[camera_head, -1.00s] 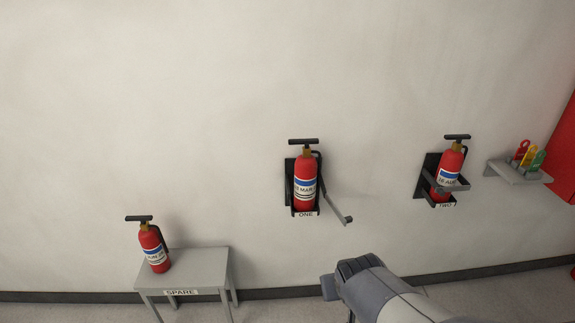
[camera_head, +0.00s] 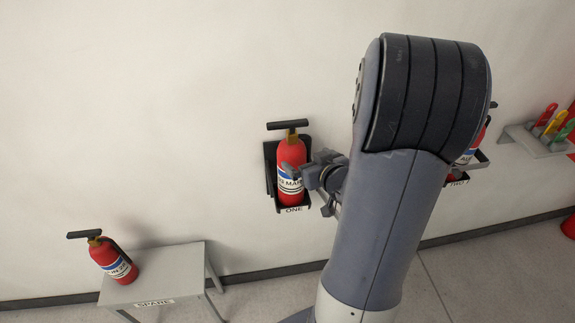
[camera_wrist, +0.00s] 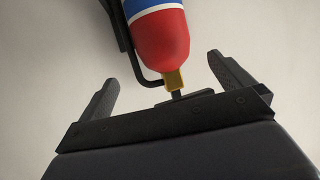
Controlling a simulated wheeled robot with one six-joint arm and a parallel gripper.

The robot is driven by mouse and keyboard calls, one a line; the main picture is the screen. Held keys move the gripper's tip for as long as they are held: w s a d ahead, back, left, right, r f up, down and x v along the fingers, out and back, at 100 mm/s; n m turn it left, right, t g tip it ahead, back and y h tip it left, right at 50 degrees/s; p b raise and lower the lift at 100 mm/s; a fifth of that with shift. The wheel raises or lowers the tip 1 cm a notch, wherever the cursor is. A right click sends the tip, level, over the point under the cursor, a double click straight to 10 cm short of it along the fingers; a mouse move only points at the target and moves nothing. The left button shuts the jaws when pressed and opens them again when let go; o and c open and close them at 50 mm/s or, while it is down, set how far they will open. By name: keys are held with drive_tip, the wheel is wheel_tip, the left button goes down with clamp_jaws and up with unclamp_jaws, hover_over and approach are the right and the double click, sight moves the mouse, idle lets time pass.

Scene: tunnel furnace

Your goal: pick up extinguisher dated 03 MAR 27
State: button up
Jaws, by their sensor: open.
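The red extinguisher (camera_head: 291,171) with a white and blue label, partly readable as "MAR", stands upright in the black wall bracket marked ONE (camera_head: 270,168). My gripper (camera_head: 307,172) is at its right side in the head view, jaws open. In the wrist view the extinguisher (camera_wrist: 161,42) appears upside down, its red shoulder, brass neck and black handle between and beyond the two spread fingers of my gripper (camera_wrist: 165,85). Whether a finger touches it cannot be told. The day and year on the label are not clearly readable.
Another extinguisher (camera_head: 112,259) stands on the grey SPARE table (camera_head: 160,290) at lower left. A third extinguisher (camera_head: 467,156) in bracket TWO is mostly hidden behind my arm. A small wall shelf (camera_head: 533,142) holds red, yellow and green tags. A red object (camera_head: 569,226) is at the right edge.

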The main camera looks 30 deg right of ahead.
sight(300, 155)
drive_tip(key=x, duration=0.4)
drive_tip(key=shift+f, duration=0.1)
drive_tip(key=shift+a+p+x, duration=0.15)
drive_tip(key=shift+p+x, duration=0.25)
drive_tip(key=shift+x, duration=1)
drive_tip(key=shift+a+p+x, duration=0.15)
drive_tip(key=shift+p+x, duration=0.2)
drive_tip(key=shift+x, duration=1)
drive_tip(key=shift+c, duration=0.2)
drive_tip(key=c, duration=2)
drive_tip(key=shift+w, duration=0.1)
drive_tip(key=shift+c, duration=0.4)
